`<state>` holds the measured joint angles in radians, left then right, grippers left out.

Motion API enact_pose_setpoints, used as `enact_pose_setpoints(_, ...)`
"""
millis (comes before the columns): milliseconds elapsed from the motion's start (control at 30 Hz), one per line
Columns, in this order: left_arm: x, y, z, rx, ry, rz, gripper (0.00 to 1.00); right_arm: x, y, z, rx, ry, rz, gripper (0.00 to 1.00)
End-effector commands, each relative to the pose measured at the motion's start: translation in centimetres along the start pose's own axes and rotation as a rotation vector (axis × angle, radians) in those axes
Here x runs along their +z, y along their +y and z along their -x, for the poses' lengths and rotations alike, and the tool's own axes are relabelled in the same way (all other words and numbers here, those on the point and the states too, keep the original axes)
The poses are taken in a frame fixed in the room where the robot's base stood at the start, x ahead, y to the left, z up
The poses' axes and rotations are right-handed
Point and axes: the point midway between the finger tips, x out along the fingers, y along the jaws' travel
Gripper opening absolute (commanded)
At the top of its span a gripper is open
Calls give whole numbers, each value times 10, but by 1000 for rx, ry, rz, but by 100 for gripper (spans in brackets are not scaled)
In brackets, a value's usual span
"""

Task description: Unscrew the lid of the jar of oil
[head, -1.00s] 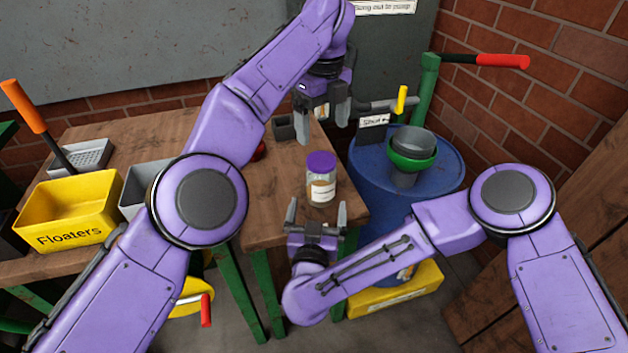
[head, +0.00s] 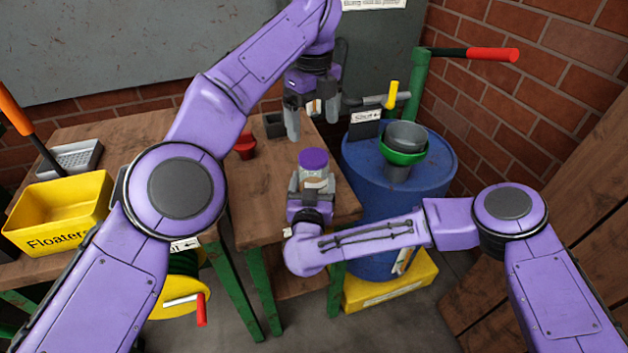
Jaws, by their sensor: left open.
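The jar of oil (head: 316,178) is a small clear jar with a pale label and a purple lid (head: 313,159). It stands upright near the front right of the wooden table. My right gripper (head: 312,183) reaches in from the front, low on the jar, with one finger on each side. Its fingers look closed against the jar's body, and they partly hide it. My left gripper (head: 311,122) points down above and behind the lid.
A blue drum (head: 375,190) with a green-rimmed funnel (head: 404,142) stands right of the table (head: 262,205). A red object (head: 246,146) and a dark grey holder (head: 274,125) are behind the jar. A yellow Floaters bin (head: 60,212) is at left.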

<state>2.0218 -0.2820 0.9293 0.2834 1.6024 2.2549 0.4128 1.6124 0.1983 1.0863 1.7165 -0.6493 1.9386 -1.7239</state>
Motion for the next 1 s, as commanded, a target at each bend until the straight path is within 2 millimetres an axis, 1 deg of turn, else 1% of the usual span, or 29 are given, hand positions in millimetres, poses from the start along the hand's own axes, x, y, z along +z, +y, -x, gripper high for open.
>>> enact_pose_setpoints(67,0,0,0,0,0,-21,96,0,0,0,0,0,0,0)
enact_pose_setpoints(133,0,0,0,0,0,-91,96,0,0,0,0,0,0,0)
enact_pose_setpoints(167,0,0,0,0,0,-140,96,0,0,0,0,0,0,0)
enact_pose_setpoints(267,0,0,0,0,0,-387,96,0,0,0,0,0,0,0)
enact_pose_setpoints(367,0,0,0,0,0,-702,96,0,0,0,0,0,0,0)
enact_pose_setpoints(400,0,0,0,0,0,-831,96,0,0,0,0,0,0,0)
enact_pose_setpoints(467,0,0,0,0,0,-1024,96,0,0,0,0,0,0,0)
enact_pose_setpoints(500,0,0,0,0,0,-1152,96,0,0,0,0,0,0,0)
enact_pose_setpoints(567,0,0,0,0,0,-1345,96,0,0,0,0,0,0,0)
enact_pose_setpoints(600,0,0,0,0,0,-1474,96,0,0,0,0,0,0,0)
enact_pose_setpoints(667,0,0,0,0,0,-1666,96,0,0,0,0,0,0,0)
enact_pose_setpoints(700,0,0,0,0,0,-1795,96,0,0,0,0,0,0,0)
enact_pose_setpoints(767,0,0,0,0,0,-1987,96,0,0,0,0,0,0,0)
enact_pose_setpoints(800,0,0,0,1,0,-2115,96,0,0,0,0,1,0,0)
enact_pose_setpoints(867,0,0,0,1,0,-2307,96,0,0,0,0,1,0,0)
enact_pose_setpoints(900,0,0,0,1,0,-2432,96,0,0,0,0,1,0,0)
enact_pose_setpoints(1000,0,0,0,0,1,-2714,96,0,0,0,0,1,0,0)
